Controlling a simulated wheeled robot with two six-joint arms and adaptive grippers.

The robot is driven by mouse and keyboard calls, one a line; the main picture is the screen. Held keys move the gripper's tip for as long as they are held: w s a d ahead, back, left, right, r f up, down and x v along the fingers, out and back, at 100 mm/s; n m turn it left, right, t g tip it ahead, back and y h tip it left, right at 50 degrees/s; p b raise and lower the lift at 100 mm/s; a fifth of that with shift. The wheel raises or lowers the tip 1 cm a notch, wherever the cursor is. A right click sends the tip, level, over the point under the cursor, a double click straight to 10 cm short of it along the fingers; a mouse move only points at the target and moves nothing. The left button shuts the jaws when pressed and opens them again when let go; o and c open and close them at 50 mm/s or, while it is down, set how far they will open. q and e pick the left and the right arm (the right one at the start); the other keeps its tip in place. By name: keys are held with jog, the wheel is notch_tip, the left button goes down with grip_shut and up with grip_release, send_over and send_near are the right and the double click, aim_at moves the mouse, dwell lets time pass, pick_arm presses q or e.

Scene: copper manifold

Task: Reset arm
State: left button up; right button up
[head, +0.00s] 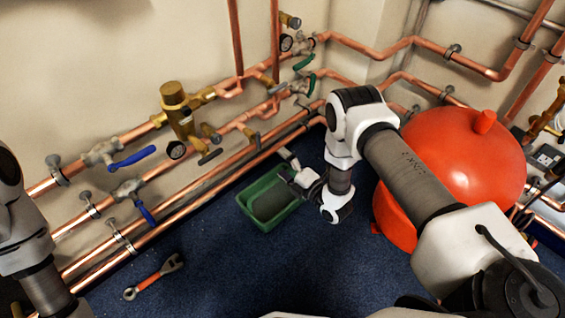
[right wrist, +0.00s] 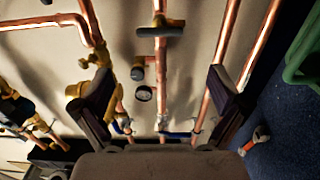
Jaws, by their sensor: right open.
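My right arm reaches in from the lower right in the head view. Its gripper (head: 288,166) is open and empty above the green tray (head: 248,211), facing the copper pipes. In the right wrist view the two dark fingers (right wrist: 160,105) are spread wide, with pipes and valves beyond and nothing between them held. I cannot tell the exact gap to the pipes. Part of my left arm shows at the left edge of the head view, but its gripper is out of the picture.
Copper pipes with blue-handled valves (head: 132,159) and a brass fitting (head: 178,110) line the wall. A red tank (head: 465,160) stands right of my arm. An orange-handled wrench (head: 152,280) lies on the blue floor, which is clear around it.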

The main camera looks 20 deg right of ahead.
dwell(0.5)
jog(key=s+d+f+m+g+h, duration=0.1)
jog(key=s+f+m+g+h, duration=0.2)
jog(key=s+m+g, duration=1.05)
jog(key=s+f+m+g+h, duration=0.35)
jog(key=s+m, duration=0.55)
jog(key=s, duration=1.2)
notch_tip(320, 180, up, 31)
jog(key=p, duration=3)
jog(key=shift+w+f, duration=0.2)
